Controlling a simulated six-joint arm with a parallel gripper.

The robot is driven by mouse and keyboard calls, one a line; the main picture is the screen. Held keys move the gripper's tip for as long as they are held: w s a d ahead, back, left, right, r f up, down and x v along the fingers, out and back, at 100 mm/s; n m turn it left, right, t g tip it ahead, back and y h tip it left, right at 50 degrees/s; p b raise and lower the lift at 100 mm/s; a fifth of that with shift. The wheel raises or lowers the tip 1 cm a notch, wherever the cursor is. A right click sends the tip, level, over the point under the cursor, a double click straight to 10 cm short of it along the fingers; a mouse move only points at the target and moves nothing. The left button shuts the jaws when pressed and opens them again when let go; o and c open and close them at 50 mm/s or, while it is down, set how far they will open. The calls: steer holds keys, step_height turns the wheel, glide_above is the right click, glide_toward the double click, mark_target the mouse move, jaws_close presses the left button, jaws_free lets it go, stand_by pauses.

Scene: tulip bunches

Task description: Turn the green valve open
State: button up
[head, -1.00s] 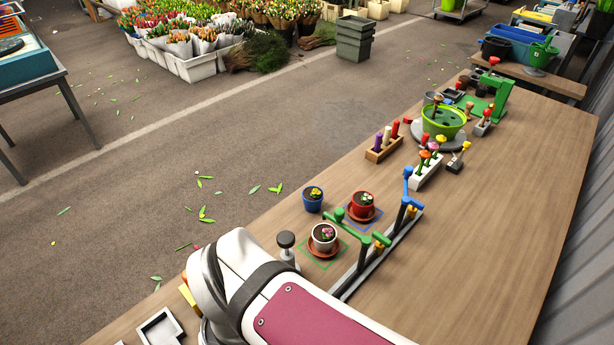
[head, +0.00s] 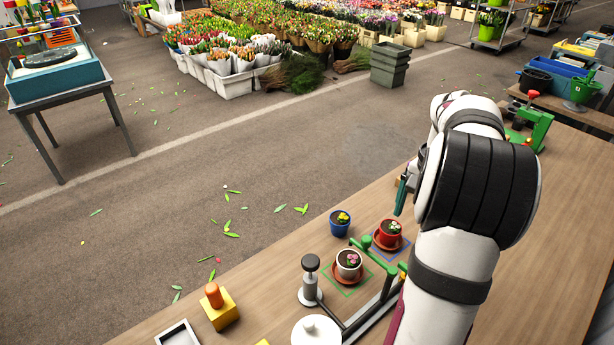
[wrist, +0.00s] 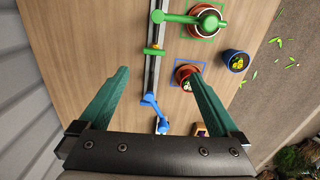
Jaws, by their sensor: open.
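The green valve (head: 372,256) is on the grey pipe rail. Its green lever reaches sideways off the rail toward the white pot with pink flowers (head: 349,261). In the wrist view the green valve (wrist: 175,18) is at the top, its lever over the pot. The blue valve (wrist: 150,99) is farther down the same rail, between my fingers in that picture. My gripper (wrist: 157,73) is open and empty, with teal fingers on either side of the rail in view and apart from the green valve. In the head view my arm hides most of the gripper and the blue valve.
A red pot (head: 388,235) stands on a blue square beside the rail. A blue pot (head: 340,222) is near the table edge. A stamp-like post (head: 311,280) and a yellow block (head: 221,310) stand at the front.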

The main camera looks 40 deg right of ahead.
steer(key=f, duration=0.5)
steer(key=d+f, duration=0.1)
steer(key=f, duration=0.5)
steer(key=s+f, duration=0.1)
steer(key=f, duration=0.4)
steer(key=shift+d+f, duration=0.15)
steer(key=shift+d, duration=0.15)
steer(key=c, duration=1.4)
steer(key=shift+o, duration=0.2)
